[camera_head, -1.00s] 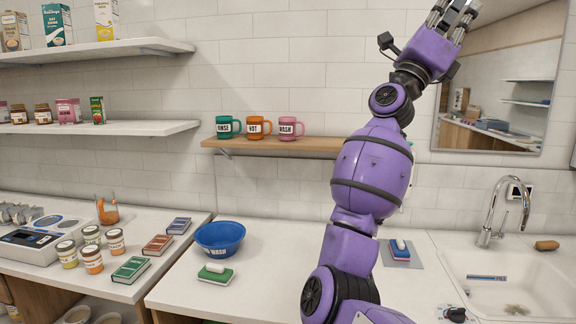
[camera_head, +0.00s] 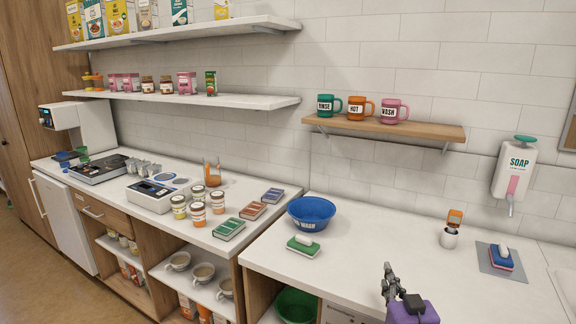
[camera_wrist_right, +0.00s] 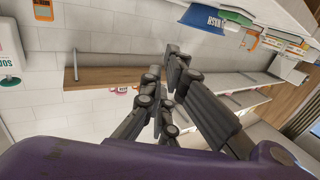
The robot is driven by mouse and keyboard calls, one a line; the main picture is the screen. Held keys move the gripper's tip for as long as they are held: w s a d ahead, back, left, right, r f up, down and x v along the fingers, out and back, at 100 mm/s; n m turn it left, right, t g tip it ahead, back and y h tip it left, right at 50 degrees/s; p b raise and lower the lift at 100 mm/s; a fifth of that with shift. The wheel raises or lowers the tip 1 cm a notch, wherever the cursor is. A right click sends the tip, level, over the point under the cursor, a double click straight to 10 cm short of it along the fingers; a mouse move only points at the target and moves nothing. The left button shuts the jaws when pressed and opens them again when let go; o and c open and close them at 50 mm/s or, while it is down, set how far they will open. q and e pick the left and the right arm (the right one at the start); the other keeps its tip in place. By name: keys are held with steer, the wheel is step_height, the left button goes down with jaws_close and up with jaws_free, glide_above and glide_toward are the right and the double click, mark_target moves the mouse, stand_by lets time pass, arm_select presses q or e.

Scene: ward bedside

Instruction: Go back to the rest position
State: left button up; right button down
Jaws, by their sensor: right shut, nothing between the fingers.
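My right gripper (camera_head: 388,271) shows at the bottom of the head view, low over the front part of the counter, with a short piece of my purple arm under it. Its dark fingers point up. In the right wrist view the fingers (camera_wrist_right: 168,85) are close together with nothing held between them. My left gripper is not in the frames.
The white counter (camera_head: 385,235) is mostly clear around the gripper. A white cup (camera_head: 450,237) stands at the back. A soap dispenser (camera_head: 514,170) and a wooden mug shelf (camera_head: 395,130) are on the wall.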

steer(key=s+a+f+g, duration=0.25)
steer(key=s+f, duration=0.55)
steer(key=f, duration=0.4)
steer(key=s+a+f+g, duration=0.1)
steer(key=s+f+g, duration=0.1)
steer(key=s+f, duration=0.4)
steer(key=s+a+f+g, duration=0.1)
steer(key=s+f, duration=0.6)
steer(key=s, duration=0.8)
steer(key=s+a+f+g, duration=0.1)
steer(key=s+f+g, duration=0.2)
steer(key=s+f, duration=0.3)
steer(key=s, duration=0.5)
steer(key=shift+s+f+g, duration=0.25)
steer(key=shift+g, duration=0.1)
steer(key=shift+d, duration=0.1)
